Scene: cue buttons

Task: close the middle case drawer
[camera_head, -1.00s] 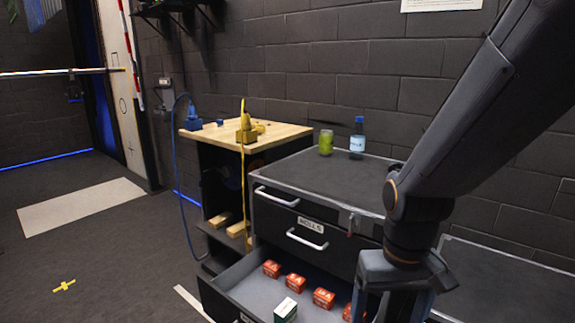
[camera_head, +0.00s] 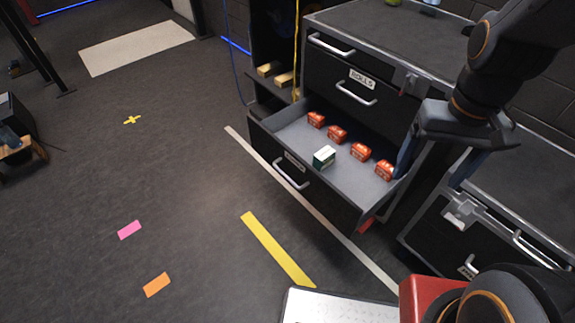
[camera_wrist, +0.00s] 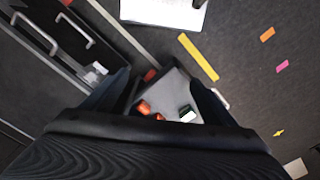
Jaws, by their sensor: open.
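The middle dark case (camera_head: 322,68) has its lowest visible drawer (camera_head: 345,192) pulled well out. The two drawers above it are shut; one is labelled ROLLS. The open drawer has a bar handle (camera_head: 291,172) on its front. Inside lie several orange-red boxes (camera_head: 361,152) and one dark green and white box (camera_head: 324,157). My gripper (camera_head: 433,168) is open and empty, pointing down near the drawer's right end. In the wrist view, the drawer (camera_wrist: 178,88) shows between and beyond the spread fingers. Whether a finger touches the drawer or case cannot be told.
A lower dark case (camera_head: 470,235) with handles stands close on the right. Open floor with coloured tape marks (camera_head: 277,248) lies in front and left of the drawer.

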